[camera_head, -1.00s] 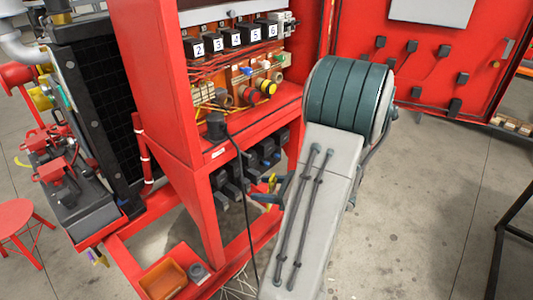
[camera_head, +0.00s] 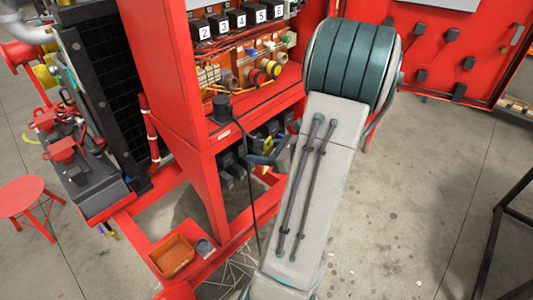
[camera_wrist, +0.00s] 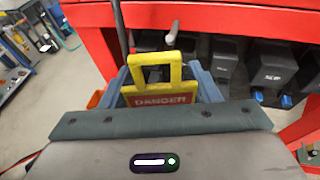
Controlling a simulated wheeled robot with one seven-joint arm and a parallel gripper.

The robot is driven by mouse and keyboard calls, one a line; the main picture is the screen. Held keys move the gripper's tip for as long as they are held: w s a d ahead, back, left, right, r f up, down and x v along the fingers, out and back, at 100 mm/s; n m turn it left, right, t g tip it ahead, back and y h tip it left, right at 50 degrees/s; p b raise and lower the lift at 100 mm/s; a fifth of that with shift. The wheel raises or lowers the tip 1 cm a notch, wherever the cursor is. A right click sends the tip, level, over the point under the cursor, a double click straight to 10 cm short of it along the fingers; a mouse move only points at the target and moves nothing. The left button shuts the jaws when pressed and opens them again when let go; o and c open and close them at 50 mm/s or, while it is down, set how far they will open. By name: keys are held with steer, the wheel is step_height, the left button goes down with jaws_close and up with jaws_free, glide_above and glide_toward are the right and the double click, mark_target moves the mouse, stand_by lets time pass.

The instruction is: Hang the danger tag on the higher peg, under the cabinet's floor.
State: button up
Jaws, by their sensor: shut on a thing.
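The danger tag (camera_wrist: 162,98) is yellow with a red DANGER label and an open loop at its top. My gripper (camera_wrist: 160,86) is shut on it, with a blue finger at each side, and the loop stands up above the fingers. A grey peg (camera_wrist: 172,32) shows just above the loop, under the red edge of the cabinet's floor (camera_wrist: 215,15). The loop looks apart from this peg, but the depth gap is unclear. I cannot make out the other peg for certain. In the head view my gripper (camera_head: 265,159) is beside the cabinet's lower opening, partly hidden by my arm.
Several dark grey blocks (camera_wrist: 272,68) stand under the cabinet floor, right of the tag. A black cable (camera_head: 250,190) hangs in front of the cabinet on the gripper's left. An orange tray (camera_head: 172,256) sits low on the red frame. Open floor lies to the right.

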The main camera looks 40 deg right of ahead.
steer(key=shift+w+a+f+b, duration=0.1)
steer(key=shift+w+f+b, duration=0.15)
steer(key=shift+w, duration=0.85)
steer(key=shift+w+a+f+b, duration=0.1)
steer(key=shift+w+f+b, duration=0.15)
steer(key=shift+w, duration=0.9)
steer(key=shift+w+a+f+b, duration=0.1)
steer(key=shift+w+f+b, duration=0.15)
steer(key=shift+w, duration=0.85)
steer(key=o, duration=1.1)
steer(key=shift+c, duration=0.2)
steer(key=b+v, duration=0.1)
steer(key=v, duration=1.3)
steer(key=shift+b, duration=0.35)
